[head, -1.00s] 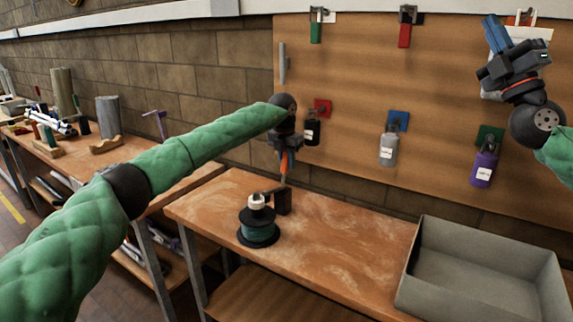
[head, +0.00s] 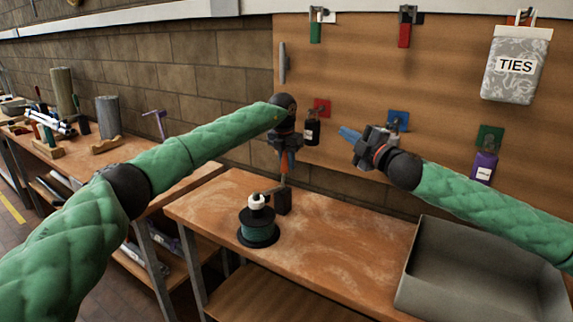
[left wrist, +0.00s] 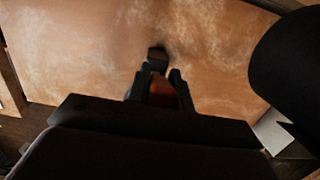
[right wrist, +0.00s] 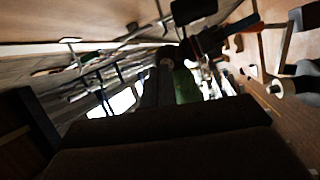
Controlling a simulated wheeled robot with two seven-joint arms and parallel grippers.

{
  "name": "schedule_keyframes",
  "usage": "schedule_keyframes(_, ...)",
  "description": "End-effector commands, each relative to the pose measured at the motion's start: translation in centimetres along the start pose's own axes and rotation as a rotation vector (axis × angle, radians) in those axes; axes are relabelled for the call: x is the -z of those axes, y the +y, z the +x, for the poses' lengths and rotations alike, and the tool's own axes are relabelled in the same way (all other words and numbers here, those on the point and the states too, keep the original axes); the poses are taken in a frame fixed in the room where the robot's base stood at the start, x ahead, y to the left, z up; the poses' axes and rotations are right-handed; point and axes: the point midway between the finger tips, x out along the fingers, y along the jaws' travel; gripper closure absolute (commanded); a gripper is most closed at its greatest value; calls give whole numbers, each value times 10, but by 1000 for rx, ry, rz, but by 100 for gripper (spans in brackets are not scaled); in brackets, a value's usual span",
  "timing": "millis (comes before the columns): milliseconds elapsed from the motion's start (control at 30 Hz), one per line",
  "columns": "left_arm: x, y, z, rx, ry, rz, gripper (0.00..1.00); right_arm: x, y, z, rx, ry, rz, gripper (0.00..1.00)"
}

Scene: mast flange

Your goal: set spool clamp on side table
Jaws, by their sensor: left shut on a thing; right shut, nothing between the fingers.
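My left gripper (head: 286,166) points down over the wooden table (head: 335,235) and is shut on an orange-brown handle, also seen between the fingers in the left wrist view (left wrist: 160,92). Below the handle is a dark block, which I take as the spool clamp (head: 283,203), at table height; whether its base touches the tabletop is unclear.
A grey open bin (head: 480,270) stands at the table's right. Another bench (head: 75,160) with several objects is at the far left. The board (head: 440,60) holds hooks, bottles and a TIES bag (head: 515,65). The table's middle is clear.

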Motion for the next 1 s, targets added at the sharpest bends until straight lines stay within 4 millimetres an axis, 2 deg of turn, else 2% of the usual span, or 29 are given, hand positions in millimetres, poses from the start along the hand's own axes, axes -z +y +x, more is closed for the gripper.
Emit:
schedule_keyframes(33,-1,0,-1,0,-3,0,100,12,-25,12,44,18,18,100)
schedule_keyframes(100,-1,0,-1,0,-3,0,100,27,-59,24,104,39,37,100)
schedule_keyframes(200,-1,0,-1,0,-4,0,100,44,-98,36,176,64,55,100)
schedule_keyframes(333,-1,0,-1,0,-4,0,100,61,-130,43,237,88,66,100)
schedule_keyframes(433,-1,0,-1,0,-4,0,100,66,-143,46,260,95,69,100)
schedule_keyframes(633,-1,0,-1,0,-4,0,100,70,-149,62,266,99,70,100)
schedule_keyframes(1000,-1,0,-1,0,-3,0,100,77,-165,120,266,99,71,100)
